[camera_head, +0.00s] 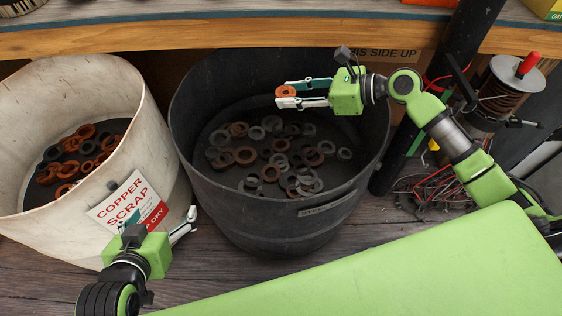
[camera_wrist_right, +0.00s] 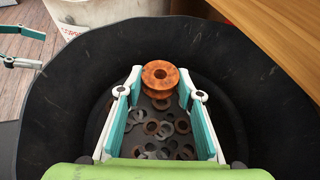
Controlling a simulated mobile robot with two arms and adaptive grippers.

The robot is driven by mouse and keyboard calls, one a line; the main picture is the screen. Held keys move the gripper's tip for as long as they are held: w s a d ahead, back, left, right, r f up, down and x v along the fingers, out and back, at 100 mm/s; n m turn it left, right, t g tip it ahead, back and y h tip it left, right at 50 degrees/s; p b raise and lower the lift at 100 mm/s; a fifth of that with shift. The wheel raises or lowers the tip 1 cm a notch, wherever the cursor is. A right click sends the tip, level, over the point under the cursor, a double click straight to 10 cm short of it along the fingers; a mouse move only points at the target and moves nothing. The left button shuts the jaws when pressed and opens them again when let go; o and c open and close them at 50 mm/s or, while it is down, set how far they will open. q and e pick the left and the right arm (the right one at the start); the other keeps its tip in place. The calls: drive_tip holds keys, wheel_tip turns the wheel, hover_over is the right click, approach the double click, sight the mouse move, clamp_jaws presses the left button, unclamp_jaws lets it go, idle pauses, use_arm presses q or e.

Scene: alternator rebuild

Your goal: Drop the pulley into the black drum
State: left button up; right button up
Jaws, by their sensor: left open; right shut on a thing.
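The pulley (camera_head: 285,91) is a small orange-brown spool with a centre hole. My right gripper (camera_head: 282,95) is shut on it and holds it over the black drum (camera_head: 260,220), near the rim's height. In the right wrist view the pulley (camera_wrist_right: 161,74) sits between the fingertips, with the drum's floor well below it. The drum is open at the top and holds several loose grey and rusty rings. My left gripper (camera_head: 155,218) is open and empty, in front of the white bin, left of the drum.
A white bin (camera_head: 130,110) with a "Copper scrap" label (camera_head: 127,203) stands left of the drum and holds several rusty and dark rings. A wooden shelf edge (camera_head: 250,33) runs behind. A dark post (camera_head: 440,85) and wire spool (camera_head: 505,90) stand at the right.

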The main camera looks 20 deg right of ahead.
drive_tip(key=o, duration=1.3)
drive_tip(key=v, duration=1.2)
drive_tip(key=shift+r, duration=0.1)
